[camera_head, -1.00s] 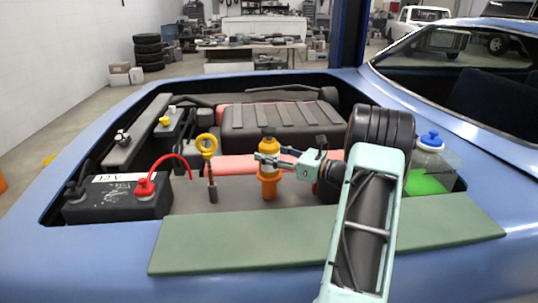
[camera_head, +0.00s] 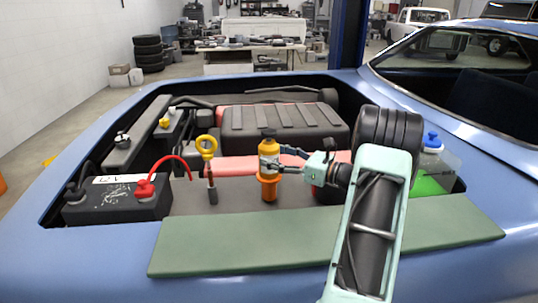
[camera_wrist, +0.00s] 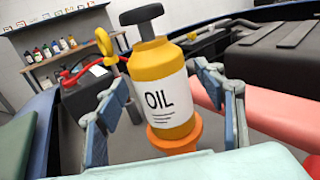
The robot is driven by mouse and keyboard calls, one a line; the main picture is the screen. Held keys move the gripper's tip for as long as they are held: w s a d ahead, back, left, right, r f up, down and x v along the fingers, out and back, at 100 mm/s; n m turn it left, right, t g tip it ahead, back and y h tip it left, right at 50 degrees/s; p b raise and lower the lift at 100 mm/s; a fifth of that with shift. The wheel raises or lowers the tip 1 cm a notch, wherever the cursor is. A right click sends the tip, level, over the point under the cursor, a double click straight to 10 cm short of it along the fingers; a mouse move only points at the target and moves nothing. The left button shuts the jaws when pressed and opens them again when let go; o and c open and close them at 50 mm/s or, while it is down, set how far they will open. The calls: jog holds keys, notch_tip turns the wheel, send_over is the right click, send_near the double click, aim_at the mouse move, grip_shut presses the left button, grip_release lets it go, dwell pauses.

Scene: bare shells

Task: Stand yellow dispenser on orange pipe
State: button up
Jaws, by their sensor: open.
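The yellow dispenser (camera_head: 269,159) has a dark pump top and a white label reading OIL, seen in the wrist view (camera_wrist: 160,88). It stands upright on top of the orange pipe (camera_head: 268,188), whose flared rim shows under it in the wrist view (camera_wrist: 174,137). My gripper (camera_head: 284,160) is open, just right of the dispenser in the head view. In the wrist view its fingers (camera_wrist: 168,112) are spread to either side of the dispenser, with gaps visible.
A yellow-ringed dipstick (camera_head: 207,147) stands left of the pipe. A black battery (camera_head: 115,203) with a red cable is further left. A black engine cover (camera_head: 283,127) lies behind. A green mat (camera_head: 320,240) covers the front edge. A green-fluid bottle (camera_head: 432,180) stands right.

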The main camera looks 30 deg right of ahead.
jog(key=v, duration=0.9)
jog(key=shift+s, duration=0.3)
jog(key=shift+d, duration=0.15)
